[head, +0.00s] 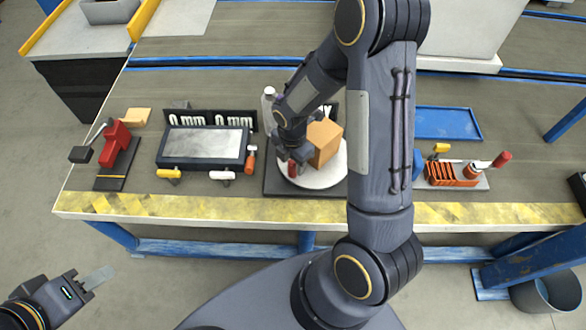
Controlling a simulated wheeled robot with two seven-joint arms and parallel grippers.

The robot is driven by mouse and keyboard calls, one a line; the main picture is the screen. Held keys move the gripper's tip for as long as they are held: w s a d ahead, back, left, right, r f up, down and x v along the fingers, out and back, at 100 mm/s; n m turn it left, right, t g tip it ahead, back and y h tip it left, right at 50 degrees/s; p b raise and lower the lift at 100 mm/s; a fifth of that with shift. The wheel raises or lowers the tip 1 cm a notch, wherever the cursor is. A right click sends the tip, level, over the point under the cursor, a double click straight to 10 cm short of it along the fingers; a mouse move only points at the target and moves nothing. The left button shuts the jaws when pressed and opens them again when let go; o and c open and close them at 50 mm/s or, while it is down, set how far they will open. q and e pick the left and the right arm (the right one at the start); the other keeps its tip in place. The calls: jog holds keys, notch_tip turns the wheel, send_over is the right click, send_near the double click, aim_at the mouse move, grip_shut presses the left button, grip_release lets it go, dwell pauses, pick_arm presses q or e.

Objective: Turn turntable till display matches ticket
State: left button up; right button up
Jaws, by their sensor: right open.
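The turntable is a round white disc (310,180) on a dark square base (275,187). An orange-brown box (326,143) and a small red piece (292,170) are on it. My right gripper (290,158) is open, low over the disc's left side, beside the box and close to the red piece; contact is unclear. A dark display behind it is mostly hidden by my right arm. Another display (210,121) reads "0 mm 0 mm". I cannot identify a ticket. My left gripper (88,284) is off the table at lower left, with a pale flat piece at its tip.
A framed grey panel (204,145) lies left of the turntable, with yellow and white handled tools in front. A red clamp-like device (116,140) stands at far left. An orange rack (446,172) and a blue tray (447,122) are at right. A striped edge (200,209) fronts the table.

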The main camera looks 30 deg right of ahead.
jog(key=shift+f, duration=1.7)
jog(key=shift+c, duration=0.4)
grip_shut()
